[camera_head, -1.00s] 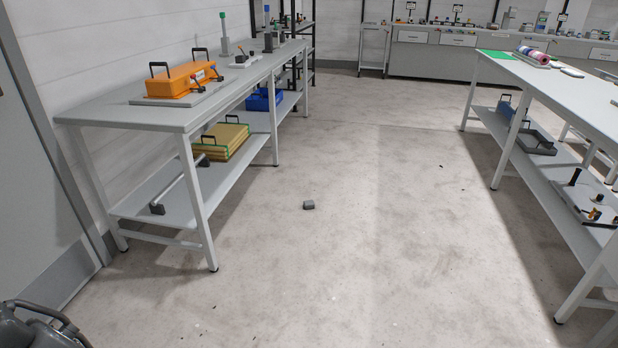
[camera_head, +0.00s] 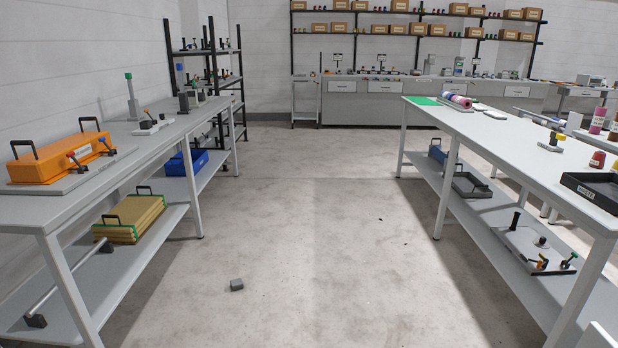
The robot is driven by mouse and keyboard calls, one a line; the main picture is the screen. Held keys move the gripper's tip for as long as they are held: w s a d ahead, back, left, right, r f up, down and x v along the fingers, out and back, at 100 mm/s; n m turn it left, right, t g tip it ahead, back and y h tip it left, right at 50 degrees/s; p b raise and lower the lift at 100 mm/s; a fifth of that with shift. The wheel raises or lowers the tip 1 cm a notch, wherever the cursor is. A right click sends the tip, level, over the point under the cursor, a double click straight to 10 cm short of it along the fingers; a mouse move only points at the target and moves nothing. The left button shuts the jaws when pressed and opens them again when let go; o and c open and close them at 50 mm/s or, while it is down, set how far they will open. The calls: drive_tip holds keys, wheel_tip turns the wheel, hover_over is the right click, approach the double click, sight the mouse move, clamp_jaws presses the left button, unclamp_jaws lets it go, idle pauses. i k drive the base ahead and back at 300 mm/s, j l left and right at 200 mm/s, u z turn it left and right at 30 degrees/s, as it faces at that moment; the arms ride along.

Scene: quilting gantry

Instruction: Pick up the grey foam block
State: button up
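The grey foam block (camera_head: 236,285) is a small dark grey block lying on the concrete floor in the aisle. It is at the lower left of the head view, just right of the left workbench and clear of its legs. Nothing touches it. My gripper is not in view.
The left workbench (camera_head: 150,130) carries an orange case (camera_head: 62,157) and has a lower shelf. The right workbench (camera_head: 510,150) also has a lower shelf, with a black tray (camera_head: 597,190) on top. The aisle floor (camera_head: 310,220) between them is open. Counters and shelving stand at the back.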

sight(237, 283)
drive_tip(key=i+z, duration=0.3)
drive_tip(key=i, duration=1.15)
drive_tip(key=i+l+u, duration=0.15)
drive_tip(key=i+u, duration=0.3)
drive_tip(key=i+l+u, duration=0.35)
drive_tip(key=i+u, duration=0.15)
drive_tip(key=i+l+u, duration=0.15)
drive_tip(key=u, duration=0.25)
drive_tip(key=i+l+u, duration=0.2)
drive_tip(key=u, duration=0.25)
drive_tip(key=i+l+u, duration=0.15)
drive_tip(key=l+u, duration=0.25)
drive_tip(key=i+l+u, duration=0.1)
drive_tip(key=l+u, duration=0.9)
